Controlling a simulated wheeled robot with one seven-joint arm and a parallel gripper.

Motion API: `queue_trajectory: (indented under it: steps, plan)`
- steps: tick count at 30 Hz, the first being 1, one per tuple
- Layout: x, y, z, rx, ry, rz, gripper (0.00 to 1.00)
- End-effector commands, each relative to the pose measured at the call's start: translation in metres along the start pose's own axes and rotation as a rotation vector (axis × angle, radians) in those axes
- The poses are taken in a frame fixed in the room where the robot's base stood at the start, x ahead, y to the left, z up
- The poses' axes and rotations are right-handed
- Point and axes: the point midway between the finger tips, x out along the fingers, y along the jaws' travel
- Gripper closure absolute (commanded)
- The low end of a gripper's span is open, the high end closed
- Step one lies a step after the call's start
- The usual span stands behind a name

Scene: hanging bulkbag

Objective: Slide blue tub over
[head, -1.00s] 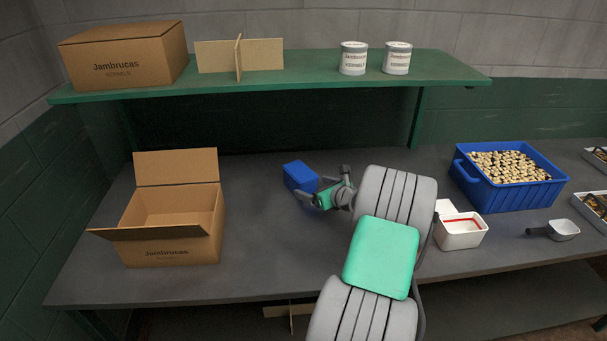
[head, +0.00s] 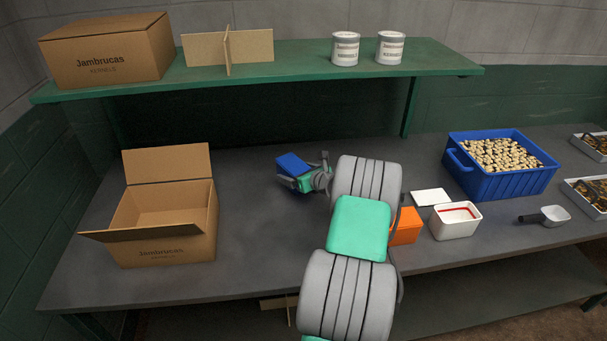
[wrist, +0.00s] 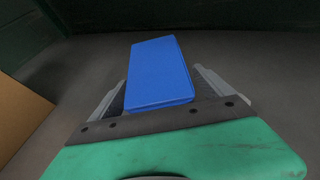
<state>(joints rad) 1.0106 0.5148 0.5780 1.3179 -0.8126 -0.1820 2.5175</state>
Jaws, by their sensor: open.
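The blue tub (head: 488,166), filled with pale and dark pieces, stands at the right of the workbench, well apart from my gripper. A small closed blue box (head: 293,163) lies on the bench left of centre. My gripper (head: 296,179) is open at this small box, with a finger at either side of it. In the wrist view the blue box (wrist: 158,72) lies between the spread fingers (wrist: 160,98). I cannot tell whether the fingers touch it.
An open cardboard box (head: 165,205) stands at the left. An orange box (head: 406,226), a white container (head: 455,220), a white lid (head: 431,197) and a scoop (head: 547,216) lie right of my arm. A green shelf (head: 270,78) hangs above.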

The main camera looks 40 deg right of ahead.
Motion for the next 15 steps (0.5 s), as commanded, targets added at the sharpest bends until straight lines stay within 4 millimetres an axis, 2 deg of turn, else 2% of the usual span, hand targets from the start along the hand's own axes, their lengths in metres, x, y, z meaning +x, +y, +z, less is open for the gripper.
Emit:
queue_trajectory:
  steps: [3,6,14,15]
  plan:
    - [0.014,0.000,0.001,-0.002,0.000,0.001,0.09]
    - [0.019,0.000,0.001,-0.001,-0.001,0.000,0.09]
    - [0.020,0.001,0.000,-0.001,-0.001,0.000,0.09]
    - [0.020,0.001,0.000,-0.001,0.000,0.000,0.12]
